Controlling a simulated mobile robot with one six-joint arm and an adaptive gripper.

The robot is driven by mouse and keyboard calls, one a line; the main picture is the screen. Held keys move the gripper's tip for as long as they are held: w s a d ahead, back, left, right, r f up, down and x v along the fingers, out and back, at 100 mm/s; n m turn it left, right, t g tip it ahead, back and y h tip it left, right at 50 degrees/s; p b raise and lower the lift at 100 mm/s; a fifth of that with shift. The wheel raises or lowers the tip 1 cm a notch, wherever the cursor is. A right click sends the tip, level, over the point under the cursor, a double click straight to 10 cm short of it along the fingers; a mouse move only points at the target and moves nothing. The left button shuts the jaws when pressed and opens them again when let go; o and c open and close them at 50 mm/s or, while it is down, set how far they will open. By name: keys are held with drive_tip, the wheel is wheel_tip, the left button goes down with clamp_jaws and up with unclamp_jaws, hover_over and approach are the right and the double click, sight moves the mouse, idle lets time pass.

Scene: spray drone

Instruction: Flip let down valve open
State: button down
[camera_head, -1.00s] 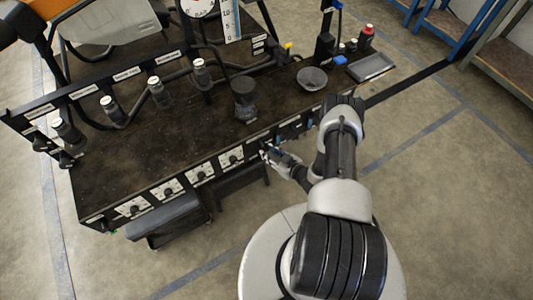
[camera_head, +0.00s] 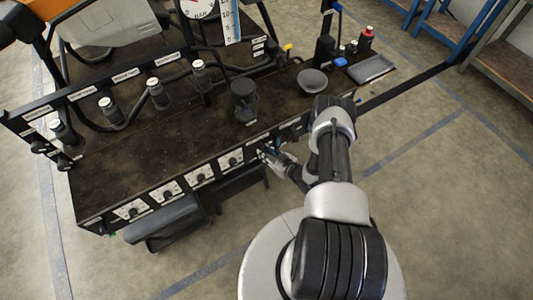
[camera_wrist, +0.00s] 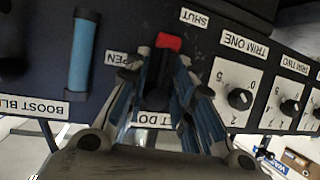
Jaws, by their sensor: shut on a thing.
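The let down valve lever (camera_wrist: 168,42) has a red tip and a dark stem, on the dark front panel. Its red tip lies between the OPEN label (camera_wrist: 124,59) on the left and the SHUT label (camera_wrist: 194,18) at upper right in the wrist view. A partly covered label reading "T DO" (camera_wrist: 153,119) shows below it. My gripper (camera_wrist: 162,62) is shut around the lever, a finger on each side; the lever's base is partly hidden. In the head view my gripper (camera_head: 266,154) is at the bench's front panel, and the lever is too small to make out.
A blue handle (camera_wrist: 82,55) stands left of the lever, above a BOOST label. Trim knobs (camera_wrist: 240,98) sit close on the right. Bottles, a dark bowl (camera_head: 312,81) and a tray (camera_head: 371,69) are on the bench top (camera_head: 150,150). Floor is open at lower right.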

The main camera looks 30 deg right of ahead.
drive_tip(key=shift+n+p, duration=0.4)
drive_tip(key=shift+n, duration=0.1)
drive_tip(key=shift+s+d+r+n+t+h+p, duration=0.1)
drive_tip(key=shift+d+r+n+t+h+p, duration=0.2)
drive_tip(key=shift+n+h, duration=1.35)
drive_tip(key=shift+w+d+r+n+t+h+p, duration=0.1)
drive_tip(key=shift+r+n+t+h+p, duration=0.3)
drive_tip(key=shift+n+h, duration=1.2)
drive_tip(key=shift+s+d+r+n+t+h+p, duration=0.15)
drive_tip(key=shift+n+h+p, duration=0.65)
drive_tip(key=shift+n, duration=1.45)
drive_tip(key=shift+r+h+b, duration=0.1)
drive_tip(key=shift+h+b, duration=0.25)
drive_tip(key=c, duration=1.7)
unclamp_jaws()
drive_tip(key=shift+d, duration=0.1)
